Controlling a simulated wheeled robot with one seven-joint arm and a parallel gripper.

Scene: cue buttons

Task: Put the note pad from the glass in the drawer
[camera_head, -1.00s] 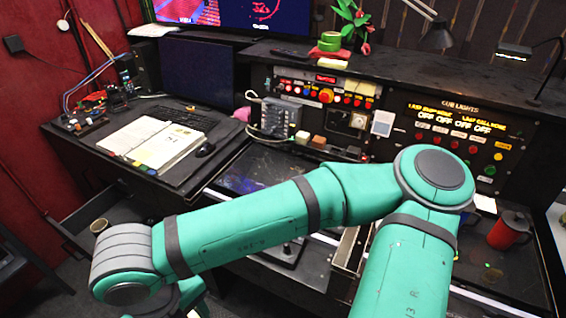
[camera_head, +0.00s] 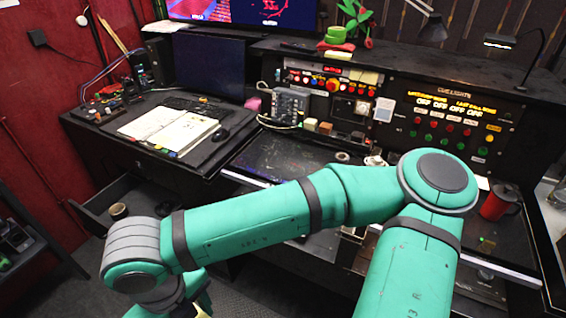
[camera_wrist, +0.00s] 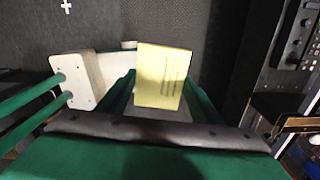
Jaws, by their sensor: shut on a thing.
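A pale yellow note pad (camera_wrist: 160,78) with dark lines of writing shows in the wrist view, held between the dark green fingers of my gripper (camera_wrist: 160,95). In the head view my gripper is mostly hidden behind my own arm at the lower left. An open dark drawer (camera_head: 140,195) stands out below the left desk. A small tan cup (camera_head: 118,211) shows in it. I cannot tell which vessel is the glass.
An open book (camera_head: 170,130) lies on the left desk near a keyboard and mouse. A red mug (camera_head: 500,203) stands at the right. A dark shelf (camera_head: 30,245) is at the left edge. Dark floor shows between the shelf and the drawer.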

